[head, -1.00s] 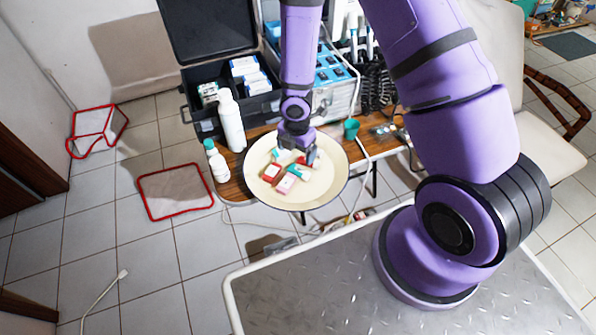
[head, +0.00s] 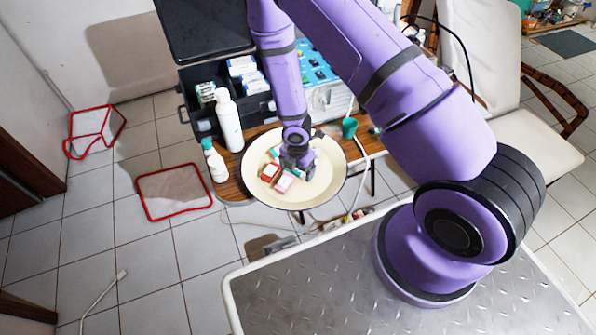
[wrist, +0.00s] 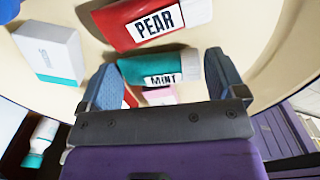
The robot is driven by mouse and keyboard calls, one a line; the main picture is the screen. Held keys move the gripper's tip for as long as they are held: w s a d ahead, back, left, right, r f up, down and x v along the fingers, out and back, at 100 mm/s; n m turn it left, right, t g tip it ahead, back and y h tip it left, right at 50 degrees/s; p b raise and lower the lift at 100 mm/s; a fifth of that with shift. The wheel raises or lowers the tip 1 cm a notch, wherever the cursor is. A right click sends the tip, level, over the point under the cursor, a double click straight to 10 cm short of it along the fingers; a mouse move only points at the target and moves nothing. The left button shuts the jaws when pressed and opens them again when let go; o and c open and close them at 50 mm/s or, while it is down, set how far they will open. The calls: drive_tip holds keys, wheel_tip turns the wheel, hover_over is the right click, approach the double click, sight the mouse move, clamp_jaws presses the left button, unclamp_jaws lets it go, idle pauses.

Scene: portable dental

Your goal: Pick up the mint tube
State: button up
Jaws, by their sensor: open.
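The mint tube (wrist: 148,68) is teal with a white cap and a "MINT" label. In the wrist view it lies crosswise between the two fingers of my gripper (wrist: 164,78). The fingers are open, one near each end of the tube, and I cannot tell if they touch it. In the head view my gripper (head: 298,168) is low over the round cream dish (head: 328,185) and hides much of what lies under it, so I cannot pick out the mint tube there.
A red tube labelled "PEAR" (wrist: 165,22) lies just beyond the mint tube. A white and teal box (wrist: 47,52) is to the left. A pink item (wrist: 158,96) shows below the mint label. White bottles (head: 228,122) and a teal cup (head: 349,127) stand near the dish.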

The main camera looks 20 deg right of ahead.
drive_tip(key=shift+f, duration=0.2)
drive_tip(key=c, duration=0.7)
drive_tip(key=shift+r, duration=0.15)
